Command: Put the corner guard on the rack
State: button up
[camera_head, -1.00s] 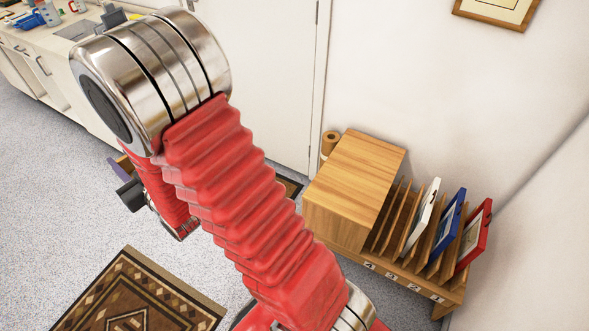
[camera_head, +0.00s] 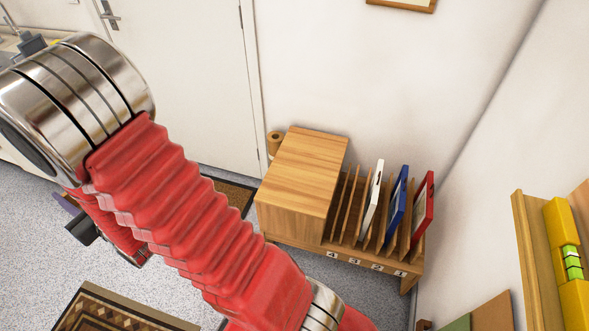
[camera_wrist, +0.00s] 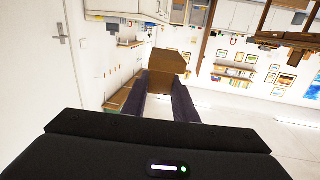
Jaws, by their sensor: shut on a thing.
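My gripper (camera_wrist: 168,84) is shut on a brown, flat-faced piece, which looks like the corner guard (camera_wrist: 168,62), held between the dark fingertips in the wrist view. In the head view part of my gripper (camera_head: 80,228) shows low at the left, beyond my red arm; I cannot make out the guard there. A wooden slotted rack (camera_head: 340,256) with numbered slots stands against the wall, right of centre. It holds a white, a blue and a red frame upright. My gripper is well to the left of it, apart from it.
A wooden box-like block (camera_head: 303,170) adjoins the slots. A brown roll (camera_head: 274,141) stands behind it. A wooden wall holder (camera_head: 528,262) with yellow items (camera_head: 562,225) is at the right. A door (camera_head: 185,75) is behind my arm, and a patterned rug (camera_head: 125,315) lies on the floor.

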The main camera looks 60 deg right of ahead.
jog(key=s+d+f+m+g+h, duration=0.2)
jog(key=d+f+m+h, duration=0.15)
jog(key=d, duration=0.85)
jog(key=s+d+f+m+g+h, duration=0.15)
jog(key=d+f+h, duration=0.35)
jog(key=d, duration=0.7)
jog(key=s+d+f+m+g+h, duration=0.25)
jog(key=d+f+m+h, duration=0.2)
jog(key=d, duration=0.75)
jog(key=s+d+f+m+g+h, duration=0.2)
jog(key=s+d+f+m+g, duration=0.1)
jog(key=s+d+f, duration=0.4)
jog(key=s+d+f+m+g+h, duration=0.2)
jog(key=s+d+f+g, duration=0.4)
jog(key=s+d, duration=0.8)
jog(key=s+f+m, duration=0.1)
jog(key=s, duration=0.4)
jog(key=shift+d, duration=0.3)
jog(key=shift+s+f, duration=0.1)
jog(key=shift+f, duration=2.8)
jog(key=shift+f, duration=2.1)
